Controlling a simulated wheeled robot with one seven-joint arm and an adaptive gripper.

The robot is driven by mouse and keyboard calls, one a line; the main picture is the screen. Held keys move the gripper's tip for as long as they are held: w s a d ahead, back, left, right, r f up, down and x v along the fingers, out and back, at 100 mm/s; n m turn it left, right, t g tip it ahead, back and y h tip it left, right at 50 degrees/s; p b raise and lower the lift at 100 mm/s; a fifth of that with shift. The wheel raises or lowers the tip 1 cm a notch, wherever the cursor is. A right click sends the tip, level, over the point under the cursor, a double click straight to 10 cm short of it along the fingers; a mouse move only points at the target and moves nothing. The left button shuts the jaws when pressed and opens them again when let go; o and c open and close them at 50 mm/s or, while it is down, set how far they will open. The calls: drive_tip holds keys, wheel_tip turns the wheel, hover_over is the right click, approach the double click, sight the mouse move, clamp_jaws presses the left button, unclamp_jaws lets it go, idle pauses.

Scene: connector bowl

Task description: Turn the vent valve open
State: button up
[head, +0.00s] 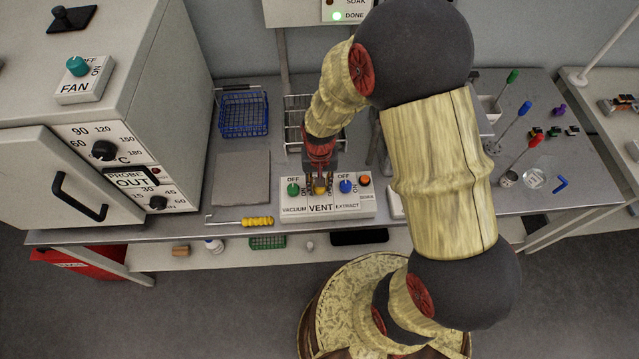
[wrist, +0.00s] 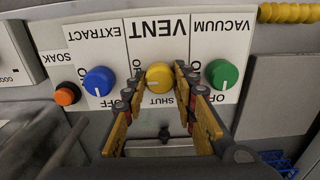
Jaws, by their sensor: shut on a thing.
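The vent valve is a round yellow knob (wrist: 159,76) on a white panel with a VENT label (wrist: 160,28), which reads upside down in the wrist view. It also shows small in the head view (head: 320,188), partly covered by the fingers. My gripper (wrist: 158,80) has one fingertip on each side of the knob and is shut on it. In the head view my gripper (head: 320,178) reaches down onto the panel from above. SHUT is printed beside the knob; the opposite marking is partly hidden by a finger. I cannot tell the knob's exact angle.
A green VACUUM knob (wrist: 221,74) and a blue EXTRACT knob (wrist: 98,81) flank the vent knob closely. An orange SOAK button (wrist: 67,94) is farther along. A yellow-handled tool (head: 258,221) lies near the bench's front edge. A blue basket (head: 243,114) stands behind.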

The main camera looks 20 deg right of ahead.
drive_tip(key=o, duration=1.1)
drive_tip(key=shift+o, duration=0.3)
wheel_tip(320, 180, up, 12)
idle(0.3)
